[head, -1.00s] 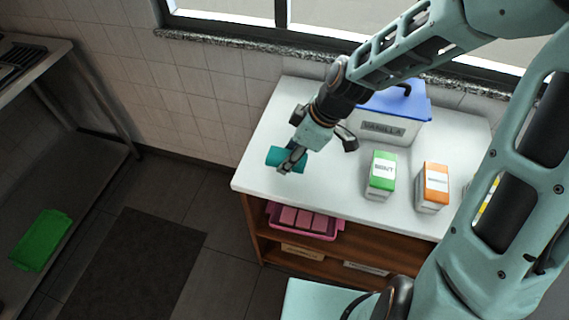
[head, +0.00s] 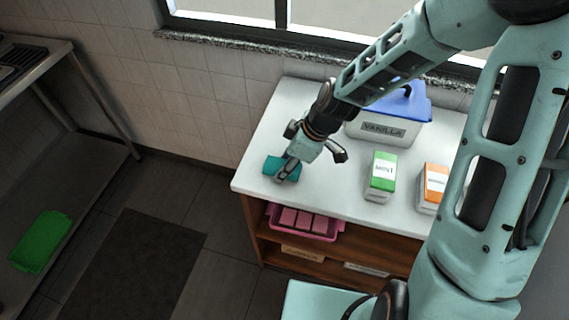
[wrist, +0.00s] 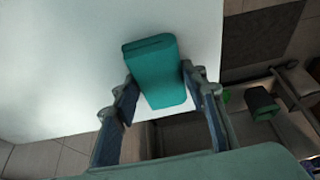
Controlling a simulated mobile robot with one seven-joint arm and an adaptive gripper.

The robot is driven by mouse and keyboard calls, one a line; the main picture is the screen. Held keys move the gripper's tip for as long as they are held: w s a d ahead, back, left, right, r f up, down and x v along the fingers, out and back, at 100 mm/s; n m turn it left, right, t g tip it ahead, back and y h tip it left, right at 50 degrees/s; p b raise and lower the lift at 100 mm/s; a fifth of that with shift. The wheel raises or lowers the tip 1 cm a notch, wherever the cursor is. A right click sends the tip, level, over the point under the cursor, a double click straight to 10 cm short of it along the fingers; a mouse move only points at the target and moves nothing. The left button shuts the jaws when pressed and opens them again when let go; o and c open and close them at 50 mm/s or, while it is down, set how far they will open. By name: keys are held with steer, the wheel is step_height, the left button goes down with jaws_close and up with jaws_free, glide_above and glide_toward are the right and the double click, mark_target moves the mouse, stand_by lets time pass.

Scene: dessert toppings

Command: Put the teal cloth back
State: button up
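The teal cloth (head: 273,166), a folded block, is at the front left corner of the white counter. My gripper (head: 286,170) reaches down to it from the upper right. In the wrist view the cloth (wrist: 156,75) lies between the two fingers of my gripper (wrist: 160,82), with a fingertip against each side, so the gripper looks shut on it. The cloth lies nearly flat, at or just above the counter top; I cannot tell whether it touches.
A green carton (head: 381,178) labelled MINT, an orange carton (head: 433,188) and a blue-lidded VANILLA tub (head: 384,130) stand right of my gripper. A pink bin (head: 333,230) sits on the shelf below. The counter's left part (head: 262,140) is clear.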

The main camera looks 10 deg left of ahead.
steer(key=o, duration=0.4)
steer(key=shift+r, duration=0.2)
steer(key=p+v, duration=0.1)
steer(key=v, duration=1.1)
